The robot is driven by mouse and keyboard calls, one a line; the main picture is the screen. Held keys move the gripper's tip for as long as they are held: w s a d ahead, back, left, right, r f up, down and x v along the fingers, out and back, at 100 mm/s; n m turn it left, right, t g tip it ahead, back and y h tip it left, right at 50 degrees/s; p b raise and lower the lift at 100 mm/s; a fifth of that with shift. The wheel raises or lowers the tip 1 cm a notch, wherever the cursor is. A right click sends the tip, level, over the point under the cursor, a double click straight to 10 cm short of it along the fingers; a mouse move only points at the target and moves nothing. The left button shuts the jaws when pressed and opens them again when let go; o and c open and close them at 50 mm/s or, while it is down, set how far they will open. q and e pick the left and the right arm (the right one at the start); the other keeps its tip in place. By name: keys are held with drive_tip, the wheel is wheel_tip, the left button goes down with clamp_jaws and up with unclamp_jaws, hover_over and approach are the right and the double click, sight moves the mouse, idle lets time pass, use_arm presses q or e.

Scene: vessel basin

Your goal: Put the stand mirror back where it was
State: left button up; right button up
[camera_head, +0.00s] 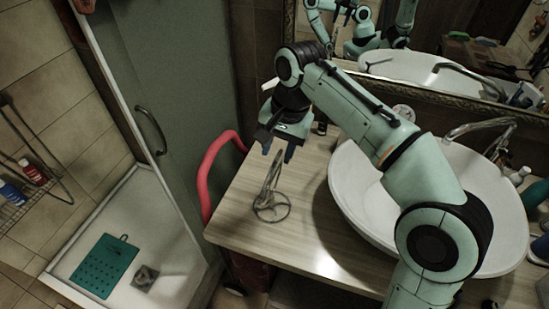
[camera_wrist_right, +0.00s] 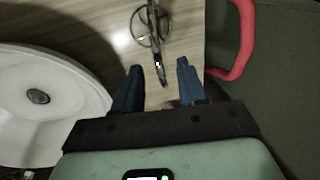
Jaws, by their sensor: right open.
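The stand mirror (camera_head: 269,187) is a slim metal piece on a round wire base, upright on the left part of the wooden counter (camera_head: 240,222) and seen nearly edge-on. It also shows in the right wrist view (camera_wrist_right: 155,35), its near end lined up with the gap between my fingers. My right gripper (camera_head: 279,150) is open just above the mirror's top, its blue fingers pointing down. The fingers also show in the right wrist view (camera_wrist_right: 158,82), with nothing gripped. I cannot tell whether the top is between the fingertips or just below them. My left gripper is not in view.
A white basin (camera_head: 350,190) stands right of the mirror, partly behind my right arm, with a metal faucet (camera_head: 485,128). A red curved rail (camera_head: 208,170) borders the counter's left edge. A framed wall mirror (camera_head: 440,85) is behind. Counter around the base is clear.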

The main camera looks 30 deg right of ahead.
drive_tip(key=shift+s+d+r+p, duration=0.1)
drive_tip(key=shift+r+p, duration=0.15)
drive_tip(key=shift+r, duration=0.7)
drive_tip(key=shift+s+d+r+p, duration=0.1)
drive_tip(key=shift+r+p, duration=0.1)
drive_tip(key=shift+r, duration=0.75)
drive_tip(key=shift+f, duration=0.1)
